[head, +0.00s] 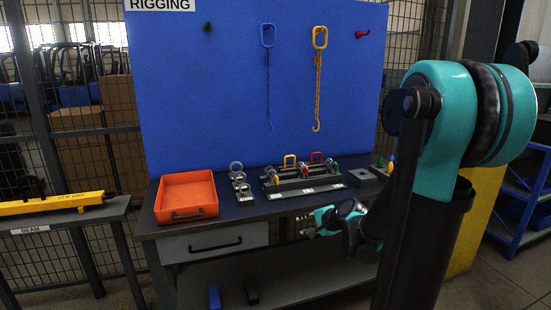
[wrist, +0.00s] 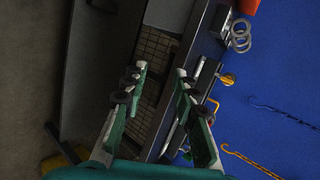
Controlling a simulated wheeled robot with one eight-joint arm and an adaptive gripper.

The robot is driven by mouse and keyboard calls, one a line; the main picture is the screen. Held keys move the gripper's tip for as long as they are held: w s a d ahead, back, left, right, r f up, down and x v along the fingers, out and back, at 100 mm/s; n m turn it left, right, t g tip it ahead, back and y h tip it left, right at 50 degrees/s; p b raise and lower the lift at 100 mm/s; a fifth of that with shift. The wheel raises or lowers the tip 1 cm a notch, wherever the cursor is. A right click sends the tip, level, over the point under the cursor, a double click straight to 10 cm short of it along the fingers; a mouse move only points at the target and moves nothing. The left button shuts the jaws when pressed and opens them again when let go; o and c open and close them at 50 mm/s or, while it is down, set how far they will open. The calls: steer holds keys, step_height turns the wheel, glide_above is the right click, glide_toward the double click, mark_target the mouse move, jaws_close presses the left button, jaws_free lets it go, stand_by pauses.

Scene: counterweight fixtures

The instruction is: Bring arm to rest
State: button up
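My teal arm stands at the right of the head view, with its upper link upright and its forearm folded low in front of the workbench. My gripper (head: 312,224) is in front of the workbench (head: 240,209), at about the height of its drawer. In the wrist view my gripper (wrist: 160,70) has its two fingers apart, with nothing between them. Beyond the fingers the wrist view shows the bench edge and a floor grate, turned sideways. Part of my forearm is hidden behind my upper arm link.
An orange tray (head: 186,194), metal rings (head: 240,181) and a rack with shackles (head: 300,178) stand on the bench. A blue board (head: 230,100) behind holds a blue chain (head: 268,75) and a yellow chain (head: 318,75). A yellow beam (head: 50,204) lies on the left table.

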steer(key=s+d+f+n+g+h, duration=0.1)
steer(key=s+d+f+n+h, duration=0.1)
steer(key=s, duration=0.5)
steer(key=s+d+f+n+g+h, duration=0.2)
steer(key=s+d+f+n, duration=0.1)
steer(key=s+n, duration=0.3)
steer(key=s+d+f+n+g+h, duration=0.1)
steer(key=s+d+f+n+h, duration=0.1)
steer(key=s, duration=0.6)
steer(key=shift+s+d+f+n+g, duration=0.2)
steer(key=shift+d+f+n+g, duration=0.25)
steer(key=shift+d+n, duration=0.45)
